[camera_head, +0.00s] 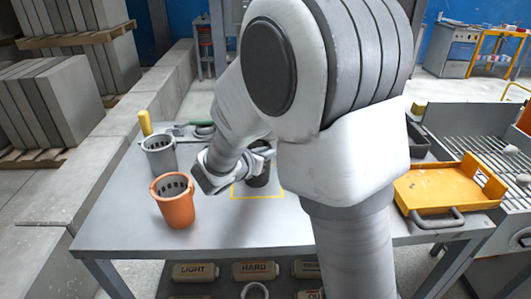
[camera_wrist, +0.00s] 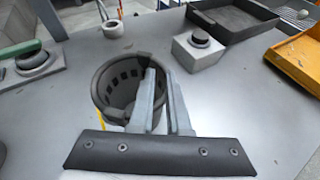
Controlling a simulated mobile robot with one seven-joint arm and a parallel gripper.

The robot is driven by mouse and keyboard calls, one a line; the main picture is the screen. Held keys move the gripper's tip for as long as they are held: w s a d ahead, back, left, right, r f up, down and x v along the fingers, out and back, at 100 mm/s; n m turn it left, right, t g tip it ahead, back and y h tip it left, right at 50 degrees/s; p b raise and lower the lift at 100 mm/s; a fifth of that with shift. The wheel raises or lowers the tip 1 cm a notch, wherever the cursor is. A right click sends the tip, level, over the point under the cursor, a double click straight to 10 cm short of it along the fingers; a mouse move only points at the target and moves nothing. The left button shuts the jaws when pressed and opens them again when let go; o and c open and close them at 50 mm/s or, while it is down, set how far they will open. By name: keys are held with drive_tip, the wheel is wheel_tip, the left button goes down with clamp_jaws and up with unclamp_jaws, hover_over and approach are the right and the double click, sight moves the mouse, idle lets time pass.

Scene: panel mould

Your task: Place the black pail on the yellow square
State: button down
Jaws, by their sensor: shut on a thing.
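The black pail (camera_head: 260,179) is over or on the yellow square (camera_head: 257,197), which is a thin outline on the grey table. The square's front edge shows clear of the pail; my arm hides part of the rest. In the wrist view the pail (camera_wrist: 116,88) looks dark grey, with slots inside its wall. My gripper (camera_wrist: 162,78) is shut on the near right side of its rim. A bit of yellow line shows at the pail's lower left. I cannot tell whether the pail's base touches the table.
An orange pail (camera_head: 177,205) and a grey pail (camera_head: 159,158) stand to the left on the table (camera_head: 120,225). An orange tray (camera_head: 445,190) is at the right. A dark tray (camera_wrist: 232,18) and a grey block (camera_wrist: 198,52) lie behind the black pail.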

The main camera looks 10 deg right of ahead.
drive_tip(key=c, duration=0.8)
unclamp_jaws()
drive_tip(key=shift+c, duration=0.2)
